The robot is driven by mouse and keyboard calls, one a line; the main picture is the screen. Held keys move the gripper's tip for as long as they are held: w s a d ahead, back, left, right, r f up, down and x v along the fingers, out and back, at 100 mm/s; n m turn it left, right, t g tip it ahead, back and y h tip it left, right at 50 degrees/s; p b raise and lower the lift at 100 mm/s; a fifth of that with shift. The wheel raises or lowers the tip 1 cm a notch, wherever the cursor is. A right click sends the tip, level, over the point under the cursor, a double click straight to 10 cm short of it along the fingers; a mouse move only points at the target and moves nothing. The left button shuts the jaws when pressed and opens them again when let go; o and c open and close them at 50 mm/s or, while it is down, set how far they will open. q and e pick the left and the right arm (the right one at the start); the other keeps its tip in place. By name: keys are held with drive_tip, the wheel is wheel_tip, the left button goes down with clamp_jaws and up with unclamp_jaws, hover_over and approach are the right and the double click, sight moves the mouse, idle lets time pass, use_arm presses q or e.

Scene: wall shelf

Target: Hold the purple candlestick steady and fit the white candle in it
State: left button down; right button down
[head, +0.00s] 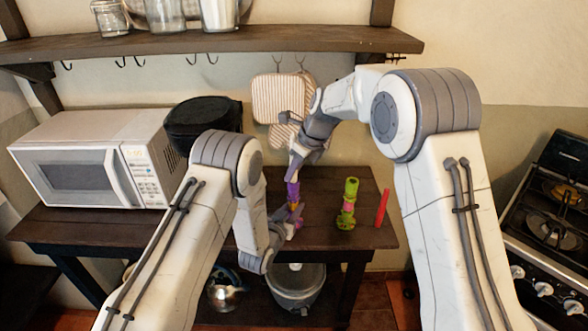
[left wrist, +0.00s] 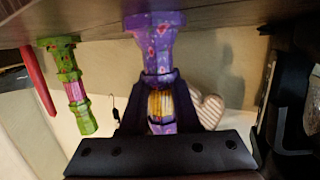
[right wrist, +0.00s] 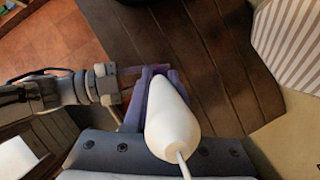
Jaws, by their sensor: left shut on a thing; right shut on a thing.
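The purple candlestick (head: 293,191) stands upright on the dark table, and its flowered base (left wrist: 157,48) shows upside down in the left wrist view. My left gripper (head: 292,213) is shut around its stem, with a yellow-striped part between the fingers. The white candle (right wrist: 172,125) points its wick toward the right wrist camera. My right gripper (head: 296,166) is shut on the candle, directly above the candlestick. Purple shows beside the candle in the right wrist view. The candle's lower end is hidden, so I cannot tell whether it sits in the candlestick.
A green candlestick (head: 348,204) and a red candle (head: 382,208) stand to the right on the table (head: 330,237). A shelf (head: 220,40) runs above; a stove (head: 545,225) is at far right.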

drive_tip(key=shift+f, duration=0.2)
drive_tip(key=c, duration=0.7)
unclamp_jaws()
use_arm(q)
drive_tip(key=shift+r, duration=0.1)
use_arm(e)
drive_tip(key=shift+o, duration=0.2)
drive_tip(key=v, duration=1.2)
drive_tip(key=shift+r, duration=0.1)
use_arm(q)
drive_tip(key=c, duration=0.6)
unclamp_jaws()
drive_tip(key=shift+o, duration=0.2)
